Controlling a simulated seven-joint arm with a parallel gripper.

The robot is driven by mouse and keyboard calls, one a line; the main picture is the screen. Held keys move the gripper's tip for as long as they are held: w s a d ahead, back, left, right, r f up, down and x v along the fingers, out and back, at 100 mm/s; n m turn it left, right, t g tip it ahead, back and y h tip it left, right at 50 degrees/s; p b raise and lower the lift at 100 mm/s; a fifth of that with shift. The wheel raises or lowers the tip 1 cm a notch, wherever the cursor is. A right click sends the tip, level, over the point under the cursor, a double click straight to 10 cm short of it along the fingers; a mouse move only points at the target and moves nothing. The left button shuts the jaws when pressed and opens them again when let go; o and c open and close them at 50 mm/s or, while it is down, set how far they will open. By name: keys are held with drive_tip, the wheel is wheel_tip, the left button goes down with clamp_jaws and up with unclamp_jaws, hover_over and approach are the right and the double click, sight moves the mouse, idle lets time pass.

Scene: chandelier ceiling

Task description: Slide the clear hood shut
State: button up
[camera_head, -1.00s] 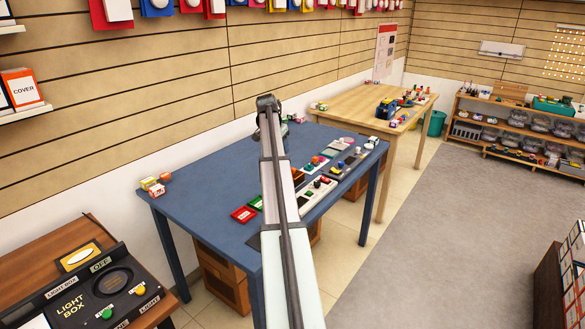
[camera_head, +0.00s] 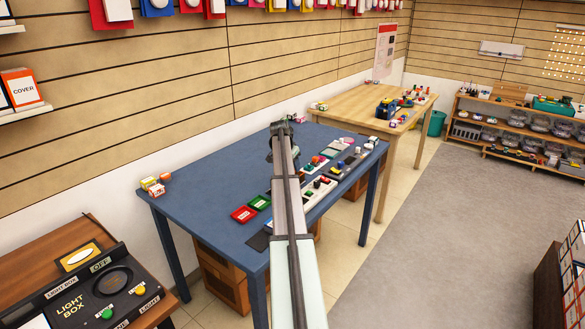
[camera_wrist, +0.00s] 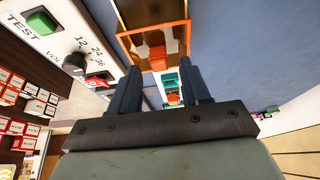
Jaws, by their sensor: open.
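My gripper (camera_wrist: 160,66) is open in the wrist view, its two dark fingers apart with nothing gripped. Just beyond the fingertips is a box-like piece with an orange-brown frame (camera_wrist: 128,42) and a see-through front; it may be the clear hood, but I cannot tell surely. A teal-and-white piece with an orange block (camera_wrist: 172,98) shows between the fingers.
A white panel with a green TEST button (camera_wrist: 40,22) and a dark knob (camera_wrist: 74,64) is close on the left in the wrist view. The table's left part is mostly clear.

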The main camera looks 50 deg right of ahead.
drive_tip(key=shift+d+f, duration=0.25)
drive_tip(key=shift+f, duration=0.45)
clamp_jaws()
idle(0.3)
